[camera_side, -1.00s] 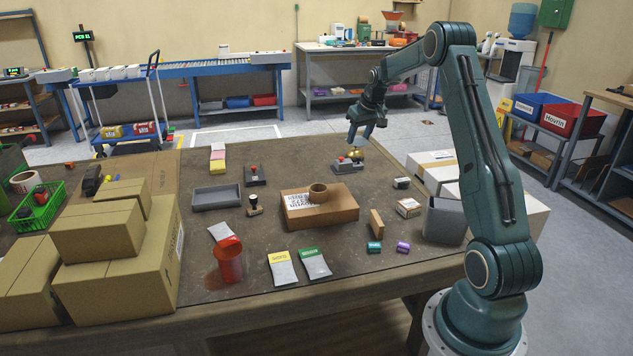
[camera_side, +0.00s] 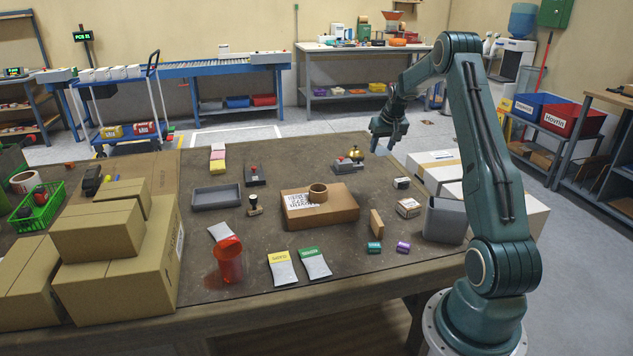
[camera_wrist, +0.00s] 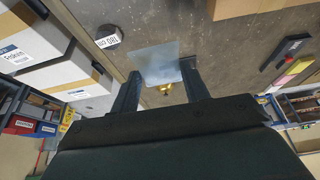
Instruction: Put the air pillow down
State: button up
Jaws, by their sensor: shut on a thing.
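The air pillow (camera_wrist: 154,58) is a pale blue, see-through sheet between the fingertips of my gripper (camera_wrist: 160,74) in the wrist view. My gripper is shut on it. In the side view my gripper (camera_side: 384,140) is above the far right part of the worktable (camera_side: 330,155), with a pale blue bit of the air pillow (camera_side: 381,149) showing below the fingers. It appears held above the surface; the exact gap is unclear.
A brass bell on a grey base (camera_side: 347,163) stands left of my gripper. A small black-and-white item (camera_side: 401,183) lies nearer the camera. White-topped boxes (camera_side: 434,160) stand beyond the right edge. A large carton with a tape roll (camera_side: 335,212) is mid-table.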

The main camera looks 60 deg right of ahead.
notch_tip(320, 180, down, 11)
jog(key=shift+f, duration=0.1)
dwell(0.3)
jog(key=shift+f, duration=2.1)
jog(key=shift+f, duration=0.15)
jog(key=o, duration=0.9)
jog(key=shift+v, duration=6.15)
